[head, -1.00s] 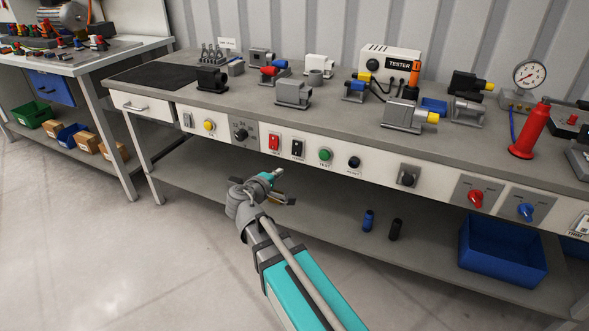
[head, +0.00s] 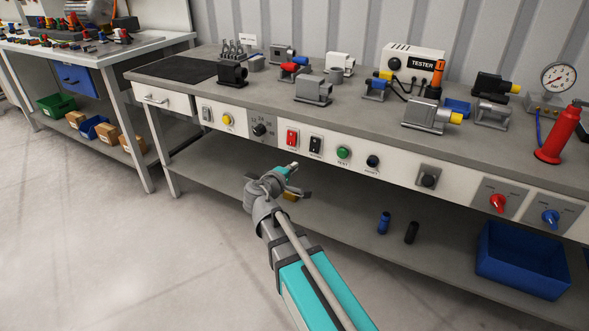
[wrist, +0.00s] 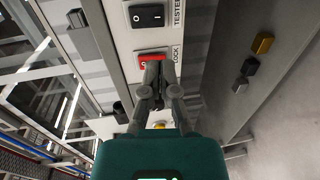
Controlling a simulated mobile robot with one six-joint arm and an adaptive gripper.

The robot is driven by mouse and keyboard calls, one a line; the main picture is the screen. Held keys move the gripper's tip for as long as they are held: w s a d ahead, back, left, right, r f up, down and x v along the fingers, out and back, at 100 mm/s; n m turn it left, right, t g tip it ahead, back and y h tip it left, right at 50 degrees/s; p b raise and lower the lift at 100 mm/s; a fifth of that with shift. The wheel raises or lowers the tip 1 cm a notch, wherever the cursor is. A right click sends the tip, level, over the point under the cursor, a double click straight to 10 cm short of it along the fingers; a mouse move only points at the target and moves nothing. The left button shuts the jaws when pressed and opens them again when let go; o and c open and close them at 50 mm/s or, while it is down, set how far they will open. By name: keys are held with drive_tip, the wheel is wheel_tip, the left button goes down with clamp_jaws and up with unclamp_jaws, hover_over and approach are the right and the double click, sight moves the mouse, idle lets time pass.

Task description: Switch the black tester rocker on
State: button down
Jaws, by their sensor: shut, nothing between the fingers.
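The black tester rocker (head: 316,145) sits on the white front panel of the bench, right of a red rocker (head: 292,137). In the wrist view the black rocker (wrist: 147,15) is at the top edge, next to a label reading TESTER. Which way it is tipped is hard to tell. My gripper (head: 293,167) is in front of and below the panel in the head view. In the wrist view my gripper (wrist: 154,68) has its fingers together, empty, in front of the red rocker (wrist: 150,57), partly covering it. I cannot tell whether they touch it.
A green button (head: 343,152) and a dark knob (head: 373,161) are to the right on the panel. A yellow button (head: 227,119) and a rotary selector (head: 259,129) are to the left. The lower shelf holds a blue bin (head: 524,262). The floor at left is clear.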

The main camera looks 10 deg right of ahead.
sight(314, 153)
drive_tip(key=b+x, duration=0.1)
drive_tip(key=x, duration=1.1)
drive_tip(key=shift+b, duration=0.4)
drive_tip(key=shift+w+d+f, duration=0.25)
drive_tip(key=shift+w+f, duration=0.05)
drive_tip(key=shift+w, duration=0.15)
drive_tip(key=shift+r, duration=0.1)
drive_tip(key=shift+s, duration=0.1)
drive_tip(key=shift+s+a+b, duration=0.25)
drive_tip(key=shift+s+b, duration=0.05)
drive_tip(key=shift+s, duration=0.1)
drive_tip(key=s+a+f+b, duration=0.2)
drive_tip(key=s+a, duration=0.5)
drive_tip(key=s, duration=0.3)
drive_tip(key=shift+s+a+f, duration=0.15)
drive_tip(key=shift+s+a, duration=0.05)
drive_tip(key=shift+a, duration=0.15)
